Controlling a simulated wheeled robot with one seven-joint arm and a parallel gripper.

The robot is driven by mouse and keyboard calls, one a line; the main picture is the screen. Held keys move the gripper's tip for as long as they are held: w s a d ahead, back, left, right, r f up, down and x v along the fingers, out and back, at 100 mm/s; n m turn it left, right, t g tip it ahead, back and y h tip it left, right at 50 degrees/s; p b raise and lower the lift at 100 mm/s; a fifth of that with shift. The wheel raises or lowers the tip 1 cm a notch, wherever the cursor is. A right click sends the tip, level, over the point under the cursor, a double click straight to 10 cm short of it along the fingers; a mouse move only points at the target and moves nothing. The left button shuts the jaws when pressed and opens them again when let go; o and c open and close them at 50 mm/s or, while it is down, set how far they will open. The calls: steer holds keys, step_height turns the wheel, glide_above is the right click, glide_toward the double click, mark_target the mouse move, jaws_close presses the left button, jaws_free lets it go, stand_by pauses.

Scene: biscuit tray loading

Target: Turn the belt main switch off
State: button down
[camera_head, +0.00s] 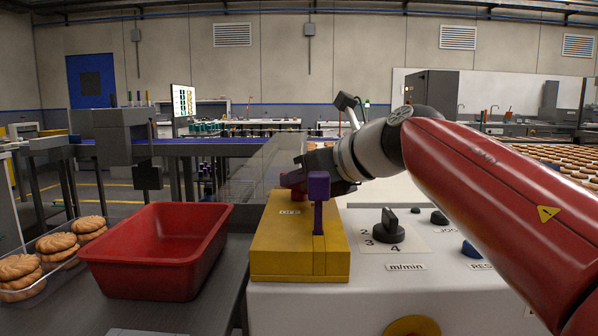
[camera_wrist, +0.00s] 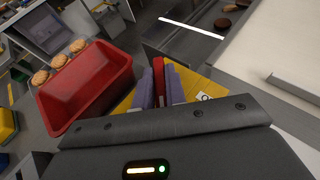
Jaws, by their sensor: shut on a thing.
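The belt main switch is a yellow box (camera_head: 292,262) on the white machine panel, with a red handle (camera_wrist: 158,70) on it. A partly readable label, seemingly "OFF", is on the box top. My gripper (camera_head: 310,191) reaches in from the right over the box. In the wrist view, its purple fingers (camera_wrist: 160,88) stand on both sides of the red handle and are shut on it. In the head view the gripper hides most of the handle, so its exact angle is hard to tell.
A red bin (camera_head: 128,276) stands left of the switch, beside a tray with several biscuits (camera_head: 56,243). A black rotary knob (camera_head: 388,228) marked m/min and a blue button (camera_head: 471,249) sit right of the switch. Conveyors with biscuits lie behind.

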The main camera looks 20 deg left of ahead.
stand_by(0.5)
steer(key=c, duration=1.4)
jaws_free()
steer(key=shift+c, duration=0.2)
